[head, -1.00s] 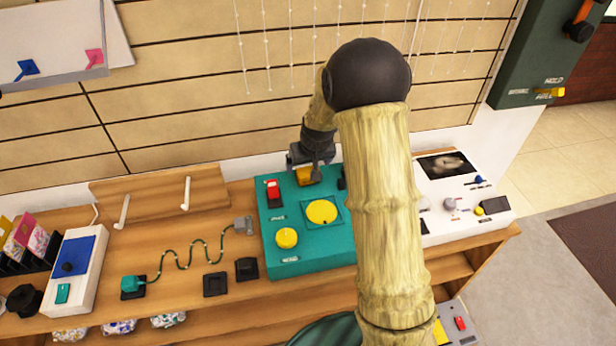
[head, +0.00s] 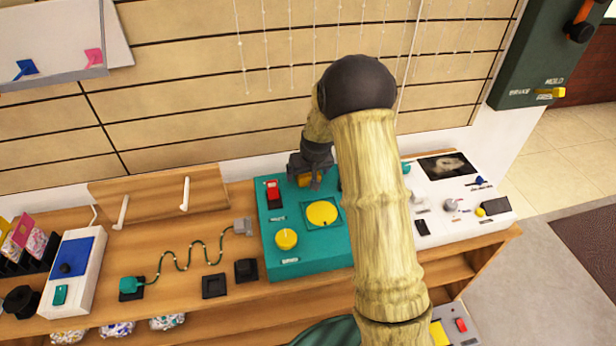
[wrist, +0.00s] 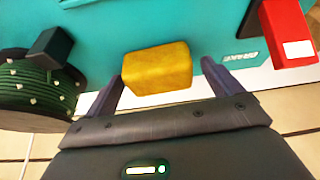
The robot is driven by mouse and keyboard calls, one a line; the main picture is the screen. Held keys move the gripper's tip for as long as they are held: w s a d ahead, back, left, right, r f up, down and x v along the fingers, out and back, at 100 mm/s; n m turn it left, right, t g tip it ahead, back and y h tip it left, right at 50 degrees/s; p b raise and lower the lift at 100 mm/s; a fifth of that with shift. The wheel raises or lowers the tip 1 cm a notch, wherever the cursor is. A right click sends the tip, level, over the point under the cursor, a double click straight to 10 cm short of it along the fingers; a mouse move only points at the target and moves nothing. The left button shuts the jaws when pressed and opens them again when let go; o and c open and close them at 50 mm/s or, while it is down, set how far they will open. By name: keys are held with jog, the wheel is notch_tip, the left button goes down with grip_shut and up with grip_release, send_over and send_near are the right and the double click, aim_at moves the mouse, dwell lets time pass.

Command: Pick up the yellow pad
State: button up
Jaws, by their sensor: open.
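The yellow pad (wrist: 157,68) is a small block at the edge of the teal panel in the wrist view. In the head view the pad (head: 305,181) shows near the back of the teal console (head: 330,256), partly covered by my gripper. My gripper (head: 307,184) is over the pad, with its fingers pointing down. In the wrist view my open gripper (wrist: 164,72) has one finger on each side of the pad, with gaps showing. I cannot tell how deep the fingertips reach.
A red switch (head: 272,190) stands left of the pad on the console; a yellow disc (head: 321,213) and yellow knob (head: 286,239) are in front. A green spool (wrist: 35,92) is close beside one finger in the wrist view. A white panel (head: 440,227) lies to the right.

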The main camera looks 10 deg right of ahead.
jog(key=c, duration=1.1)
jog(key=shift+o, duration=0.2)
jog(key=shift+w+r, duration=0.1)
jog(key=shift+w, duration=0.05)
jog(key=shift+r, duration=0.25)
jog(key=r, duration=0.4)
jog(key=r+p, duration=0.1)
jog(key=r, duration=0.4)
jog(key=shift+s+d+r+p, duration=0.1)
jog(key=shift+s+p, duration=0.1)
jog(key=shift+p, duration=0.1)
jog(key=shift+r, duration=0.1)
